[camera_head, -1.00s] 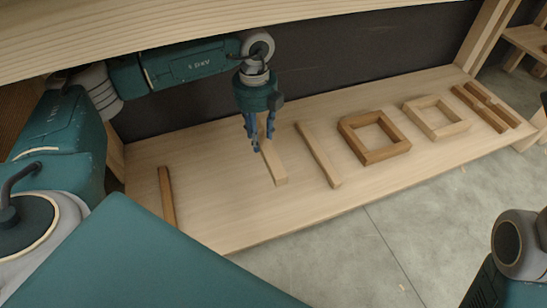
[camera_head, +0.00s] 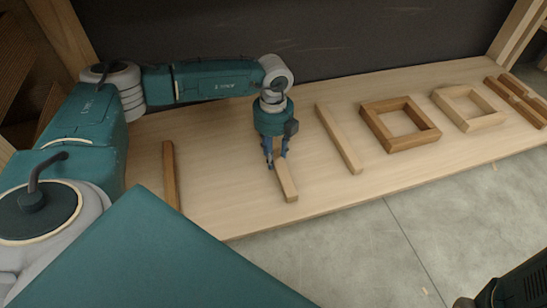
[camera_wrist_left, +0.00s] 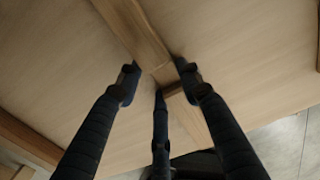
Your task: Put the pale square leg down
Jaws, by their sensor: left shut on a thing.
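The pale square leg (camera_head: 287,182) is a light wooden bar at the front middle of the pale wooden board. My left gripper (camera_head: 277,162) points down from above and is shut on it, its blue fingers on either side. In the left wrist view the leg (camera_wrist_left: 150,42) runs between the dark fingers of the left gripper (camera_wrist_left: 158,75). The leg lies about flat, on or just above the board; I cannot tell if it touches.
On the board (camera_head: 222,205), a brown bar (camera_head: 170,175) lies left and another pale bar (camera_head: 338,138) right. Beyond are a brown frame (camera_head: 400,142), a pale frame (camera_head: 490,121) and brown pieces (camera_head: 522,98). A dark panel (camera_head: 330,40) stands behind.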

